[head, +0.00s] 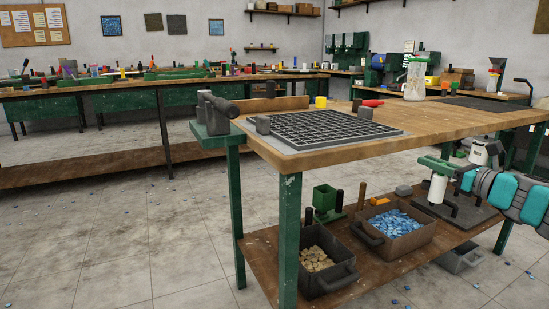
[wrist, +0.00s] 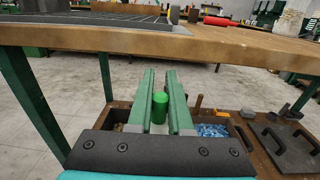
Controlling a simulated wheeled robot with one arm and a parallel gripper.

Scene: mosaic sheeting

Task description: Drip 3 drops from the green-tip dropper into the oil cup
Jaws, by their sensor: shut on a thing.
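My gripper (head: 438,164) is at the right in the head view, beside the wooden workbench and below the level of its top. Its green fingers also show in the wrist view (wrist: 160,78). They are shut on the green-tip dropper, whose green end (wrist: 160,107) stands between them in the wrist view. Its white body (head: 438,189) hangs below the fingers in the head view, roughly upright. A small yellow cup (head: 320,101) stands at the back of the bench top. I cannot tell whether it is the oil cup, and no other cup is clearly identifiable.
The workbench (head: 450,120) carries a black grid (head: 325,129), a red-handled tool (head: 372,103) and a clear jar (head: 414,80). Its front edge crosses above my gripper in the wrist view. The lower shelf holds bins of beige (head: 315,258) and blue pieces (head: 395,224).

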